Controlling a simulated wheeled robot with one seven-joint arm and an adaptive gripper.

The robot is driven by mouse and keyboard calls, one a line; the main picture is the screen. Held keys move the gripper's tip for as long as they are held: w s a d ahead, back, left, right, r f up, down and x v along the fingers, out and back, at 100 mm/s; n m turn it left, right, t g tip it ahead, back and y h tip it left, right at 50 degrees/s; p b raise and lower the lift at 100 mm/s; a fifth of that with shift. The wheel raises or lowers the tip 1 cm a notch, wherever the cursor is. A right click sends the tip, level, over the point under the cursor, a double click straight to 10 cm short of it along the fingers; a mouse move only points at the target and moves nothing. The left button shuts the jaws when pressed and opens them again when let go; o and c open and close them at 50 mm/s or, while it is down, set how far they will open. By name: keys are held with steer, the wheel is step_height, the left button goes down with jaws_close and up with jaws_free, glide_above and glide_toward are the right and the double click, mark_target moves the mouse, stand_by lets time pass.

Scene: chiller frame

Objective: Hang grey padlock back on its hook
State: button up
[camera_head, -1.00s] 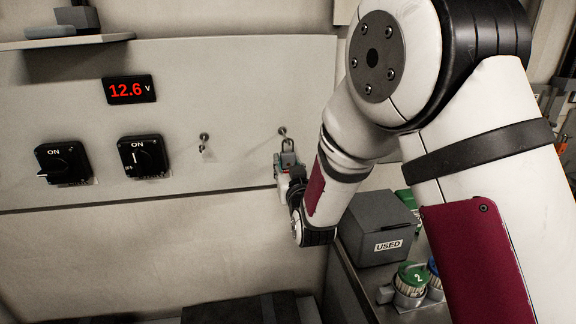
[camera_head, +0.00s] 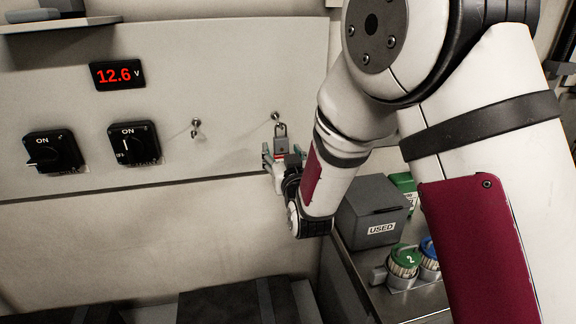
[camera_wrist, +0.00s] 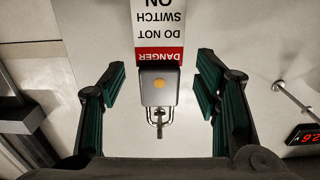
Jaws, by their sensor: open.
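The grey padlock (camera_head: 280,130) hangs by its shackle on the right-hand hook (camera_head: 276,116) of the pale panel. In the wrist view the padlock (camera_wrist: 158,86) has an orange dot, and its shackle loops around the hook (camera_wrist: 160,130). A red and white danger tag (camera_wrist: 160,35) shows beyond the padlock's body. My gripper (camera_head: 281,157) is at the padlock's lower end. In the wrist view my gripper (camera_wrist: 161,76) is open, with a finger on each side of the padlock and a visible gap on both sides.
A second hook (camera_head: 196,123) to the left holds no padlock. Two black rotary switches (camera_head: 53,151) and a voltage display (camera_head: 118,75) are farther left.

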steer(key=v, duration=1)
steer(key=s+d+r+m+g+h, duration=0.1)
steer(key=s+d+r+g, duration=0.2)
steer(key=d, duration=0.3)
steer(key=s+d+r+m+g+h, duration=0.1)
steer(key=s+d+r+g+h, duration=0.1)
steer(key=s+d+r+g, duration=0.3)
steer(key=s+d+g, duration=0.1)
steer(key=s+d, duration=0.2)
steer(key=s, duration=0.4)
steer(key=s+d+g+h, duration=0.1)
steer(key=s+d+g, duration=0.1)
steer(key=s+d, duration=0.2)
steer(key=s+d+f+m+g+h, duration=0.1)
steer(key=s+d, duration=0.2)
steer(key=s, duration=0.6)
steer(key=shift+s+d, duration=0.4)
steer(key=shift+f, duration=0.1)
